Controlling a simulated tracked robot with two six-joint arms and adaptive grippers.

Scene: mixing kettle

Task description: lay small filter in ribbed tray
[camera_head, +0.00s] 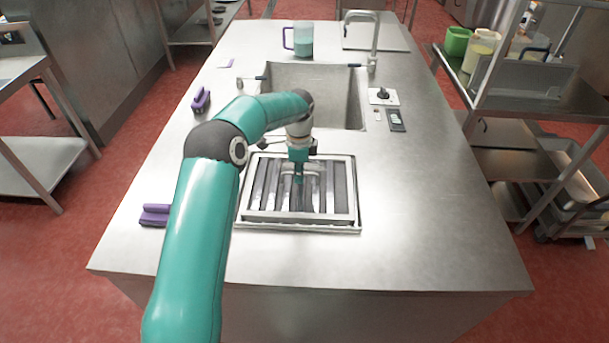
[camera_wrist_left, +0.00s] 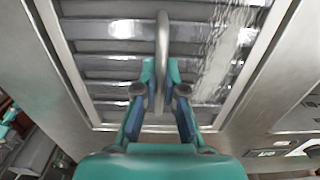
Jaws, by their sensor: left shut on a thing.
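The small filter (camera_head: 265,190) is a metal frame with parallel slats and a raised bar handle. It lies flat over the ribbed tray, whose pale metal rim (camera_head: 300,229) shows around it on the worktop's front half. I cannot tell whether it rests fully in the tray or hovers just above. My left gripper (camera_head: 299,180) points down over its middle and is shut on the handle. In the left wrist view the teal fingers (camera_wrist_left: 160,92) pinch the handle (camera_wrist_left: 162,45), with the filter's slats (camera_wrist_left: 108,65) behind. My right gripper is not in view.
A sink (camera_head: 325,90) with a tap (camera_head: 375,40) is behind the tray. Purple objects (camera_head: 201,99) sit along the left edge. A black knob (camera_head: 383,95) is right of the sink. The worktop's front right is clear.

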